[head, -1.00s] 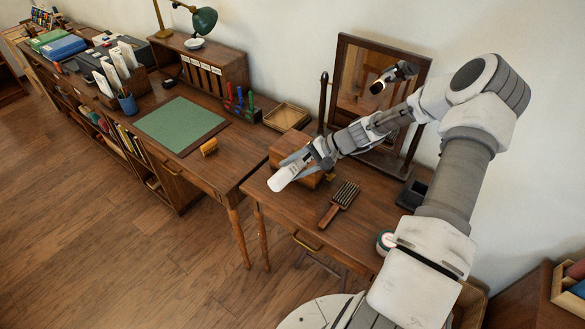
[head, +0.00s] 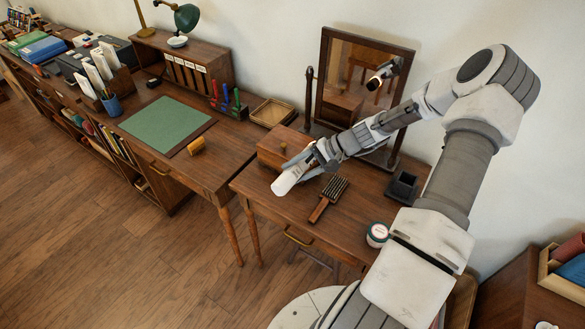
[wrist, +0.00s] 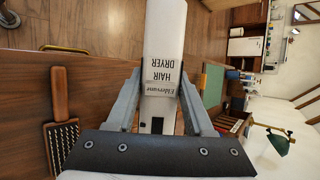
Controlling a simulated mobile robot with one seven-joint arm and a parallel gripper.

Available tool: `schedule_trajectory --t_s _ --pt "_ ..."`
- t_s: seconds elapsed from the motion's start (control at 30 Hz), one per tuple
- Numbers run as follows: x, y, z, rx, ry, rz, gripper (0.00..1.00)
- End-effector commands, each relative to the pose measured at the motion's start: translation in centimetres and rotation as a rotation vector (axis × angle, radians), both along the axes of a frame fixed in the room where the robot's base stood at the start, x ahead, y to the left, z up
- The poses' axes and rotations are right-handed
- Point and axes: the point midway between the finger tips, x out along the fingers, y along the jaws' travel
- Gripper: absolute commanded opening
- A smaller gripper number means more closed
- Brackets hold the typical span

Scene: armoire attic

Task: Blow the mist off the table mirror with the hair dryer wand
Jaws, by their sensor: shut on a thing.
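My gripper (head: 318,167) is shut on the white hair dryer wand (head: 291,178), whose free end points to the lower left, away from the mirror. In the wrist view the wand (wrist: 163,50) sits between the two fingers (wrist: 158,100), with "HAIR DRYER" lettering on it. The wand is held above the dressing table (head: 280,207). The table mirror (head: 355,90) stands at the back of that table in a dark wooden frame, tilted between posts. Its glass shows a reflection of my arm; my arm covers its lower right part. I cannot tell how much mist is on it.
A wooden box (head: 272,155) stands left of the gripper. A brush (head: 328,198) lies in front, a round jar (head: 377,234) and a dark open holder (head: 402,186) at right. The desk (head: 228,150) with a green mat (head: 165,124) adjoins at left.

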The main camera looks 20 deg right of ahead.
Motion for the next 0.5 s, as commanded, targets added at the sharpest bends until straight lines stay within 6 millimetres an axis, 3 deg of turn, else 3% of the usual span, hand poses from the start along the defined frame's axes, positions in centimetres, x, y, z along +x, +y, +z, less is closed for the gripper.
schedule_trajectory --t_s 0.5 --pt "2.1 1.4 0.0 -0.002 -0.002 0.001 0.0"
